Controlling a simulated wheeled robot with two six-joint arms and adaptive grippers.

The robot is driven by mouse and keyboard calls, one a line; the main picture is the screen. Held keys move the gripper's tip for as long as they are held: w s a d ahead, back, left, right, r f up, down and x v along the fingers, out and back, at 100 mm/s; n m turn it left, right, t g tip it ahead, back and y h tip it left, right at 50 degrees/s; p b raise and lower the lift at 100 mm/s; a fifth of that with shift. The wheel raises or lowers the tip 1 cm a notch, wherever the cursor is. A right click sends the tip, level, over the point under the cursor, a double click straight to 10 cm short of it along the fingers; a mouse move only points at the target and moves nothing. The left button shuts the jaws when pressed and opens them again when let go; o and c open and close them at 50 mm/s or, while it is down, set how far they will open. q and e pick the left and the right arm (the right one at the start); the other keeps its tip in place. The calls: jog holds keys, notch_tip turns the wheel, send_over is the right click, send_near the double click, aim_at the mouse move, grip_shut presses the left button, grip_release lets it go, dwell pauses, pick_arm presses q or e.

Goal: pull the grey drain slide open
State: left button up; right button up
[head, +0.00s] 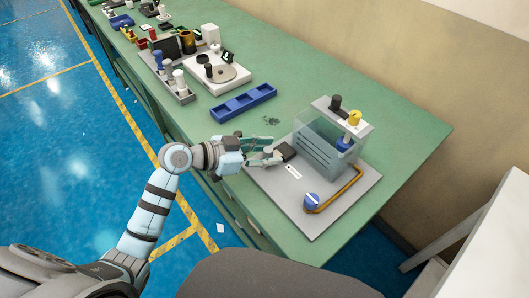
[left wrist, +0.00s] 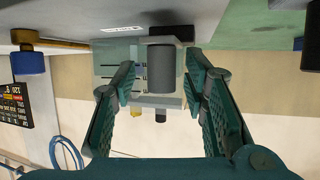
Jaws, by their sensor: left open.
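The clear tank (head: 326,142) stands on a grey base plate (head: 336,212) near the table's right end. A dark grey block-like handle (head: 287,150), which looks like the drain slide's, sticks out from the tank's near left side. In the left wrist view the handle (left wrist: 161,68) is a dark cylinder in front of the tank (left wrist: 140,98). My left gripper (head: 271,150) is open, its green fingers (left wrist: 160,84) one on each side of the handle. I cannot tell whether they touch it. The slide's plate is hidden. My right gripper is not in view.
A blue knob (head: 311,200) with a copper pipe (head: 340,194) sits on the plate's near side. A black knob (head: 335,103) and a yellow knob (head: 354,118) top the tank. A blue tray (head: 243,103) lies behind. The green table (head: 420,135) is clear at right.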

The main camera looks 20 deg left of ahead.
pick_arm(q)
jog(key=v, duration=1.2)
jog(key=shift+s, duration=0.1)
jog(key=shift+d, duration=0.15)
